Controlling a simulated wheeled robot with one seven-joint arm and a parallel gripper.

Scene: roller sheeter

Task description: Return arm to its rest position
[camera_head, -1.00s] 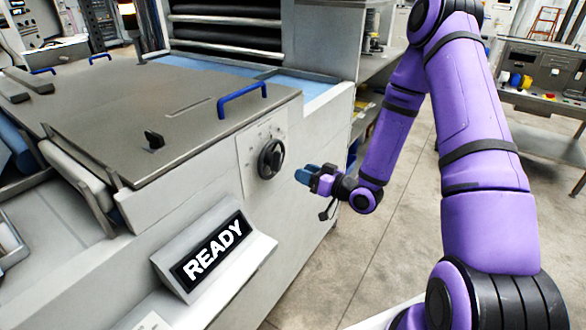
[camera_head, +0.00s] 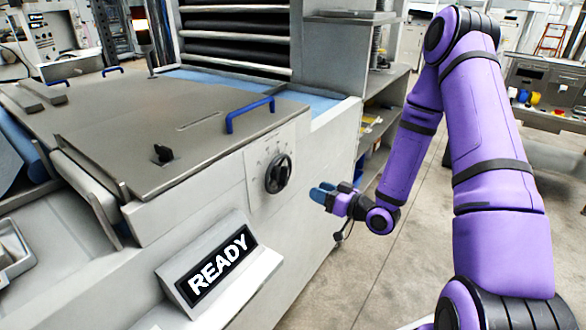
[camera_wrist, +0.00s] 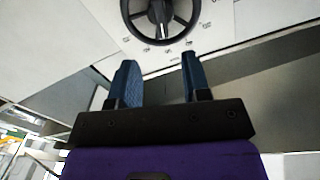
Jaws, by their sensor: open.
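My gripper (camera_head: 322,193) is at the end of my purple arm, in front of the machine's side, to the right of the black rotary knob (camera_head: 278,173). Its two blue fingers are apart and hold nothing. In the wrist view my gripper (camera_wrist: 158,75) points toward the knob (camera_wrist: 160,18), which sits at the top of the picture beyond the fingertips. There is a gap between the fingers and the knob. The knob has a scale of marks around it on a light panel. A sign (camera_head: 221,265) on the machine reads "READY".
The machine's flat metal cover (camera_head: 180,125) has a blue handle (camera_head: 248,113) and a small black knob (camera_head: 163,153). Open shelves (camera_head: 375,130) stand behind my gripper. A workbench (camera_head: 548,90) is at the far right. The floor (camera_head: 345,280) below my arm is clear.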

